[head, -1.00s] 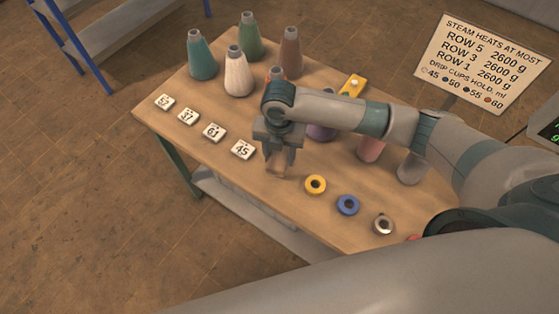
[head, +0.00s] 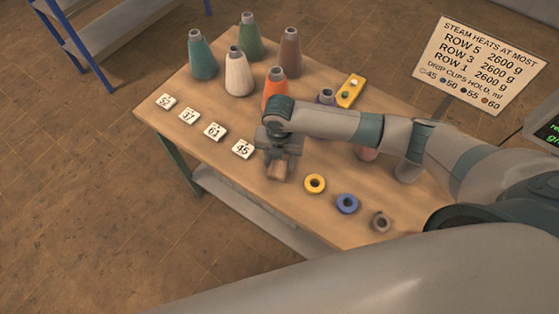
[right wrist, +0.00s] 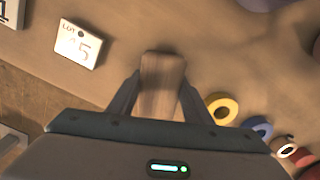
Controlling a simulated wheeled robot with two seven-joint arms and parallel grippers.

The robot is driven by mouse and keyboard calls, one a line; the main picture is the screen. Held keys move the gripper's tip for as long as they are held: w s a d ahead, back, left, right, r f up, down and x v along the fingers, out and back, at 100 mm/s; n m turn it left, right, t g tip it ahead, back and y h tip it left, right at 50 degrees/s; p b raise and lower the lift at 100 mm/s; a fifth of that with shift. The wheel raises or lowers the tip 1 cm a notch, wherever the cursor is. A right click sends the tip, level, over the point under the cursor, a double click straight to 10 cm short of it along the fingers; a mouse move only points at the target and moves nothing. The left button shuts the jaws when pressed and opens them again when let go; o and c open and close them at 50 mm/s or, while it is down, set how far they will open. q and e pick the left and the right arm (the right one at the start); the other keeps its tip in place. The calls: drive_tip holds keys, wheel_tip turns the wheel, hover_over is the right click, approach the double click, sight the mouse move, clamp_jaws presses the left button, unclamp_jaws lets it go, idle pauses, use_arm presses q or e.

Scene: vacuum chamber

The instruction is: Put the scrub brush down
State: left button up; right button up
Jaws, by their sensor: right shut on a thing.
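The scrub brush (right wrist: 162,82) shows as a brown wooden block between the two fingers of my right gripper (right wrist: 158,100) in the right wrist view. In the head view the right gripper (head: 280,168) is shut on the brush (head: 277,172), low over the front part of the wooden table (head: 215,95). The brush lies between the tile marked 45 (head: 243,149) and the yellow ring (head: 315,184). Whether it touches the table top I cannot tell. Its bristles are hidden. My left gripper is not in view.
Several number tiles line the left front edge. A blue ring (head: 347,204) and a grey-brown ring (head: 381,222) lie to the right. Several cones, one of them orange (head: 275,88), stand behind. A yellow block (head: 351,91) lies near the back edge. A sign (head: 482,62) stands behind the table.

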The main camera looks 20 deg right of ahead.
sight(279, 161)
drive_tip(key=shift+f, duration=0.2)
drive_tip(key=o, duration=1)
drive_tip(key=shift+s, duration=0.1)
drive_tip(key=shift+o, duration=0.5)
drive_tip(key=shift+f, duration=0.1)
drive_tip(key=shift+s+d+f, duration=0.1)
drive_tip(key=shift+s, duration=0.05)
drive_tip(key=shift+d+r, duration=0.1)
drive_tip(key=shift+r, duration=0.65)
drive_tip(key=r+b, duration=0.1)
drive_tip(key=r, duration=0.5)
drive_tip(key=r+b, duration=0.1)
drive_tip(key=r, duration=0.3)
drive_tip(key=shift+w+b, duration=0.3)
drive_tip(key=shift+a+r, duration=0.2)
drive_tip(key=shift+r, duration=0.55)
